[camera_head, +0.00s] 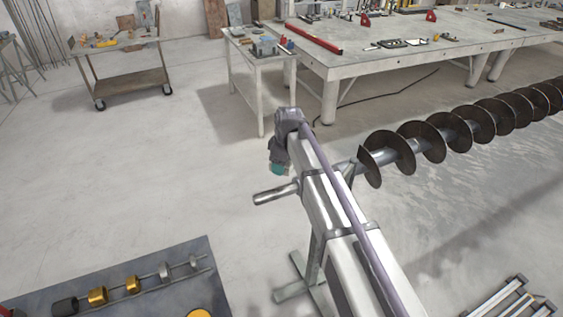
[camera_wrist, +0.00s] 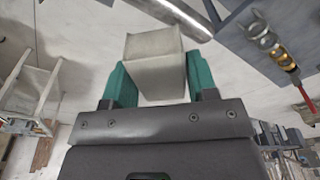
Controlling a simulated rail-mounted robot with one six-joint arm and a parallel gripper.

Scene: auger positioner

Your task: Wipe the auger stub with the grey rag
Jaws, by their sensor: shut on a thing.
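The auger (camera_head: 485,122) runs in from the right on its shaft and passes behind my arm. Its bare metal stub (camera_head: 275,193) sticks out to the left of my arm; in the wrist view a metal cylinder that looks like the stub (camera_wrist: 176,14) lies at the top edge. My gripper (camera_head: 278,169) points down just beyond the stub in the head view. In the wrist view its teal fingers (camera_wrist: 158,76) are shut on the grey rag (camera_wrist: 153,50), which looks like a folded block. The rag and stub look close but apart. The head view does not show the rag clearly.
A dark mat (camera_head: 215,268) with a rod of rings and collars lies at the lower left. A small white table (camera_head: 262,57) and a long workbench (camera_head: 430,50) stand behind, with a wheeled cart (camera_head: 125,65) at the back left. The floor left of the stub is clear.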

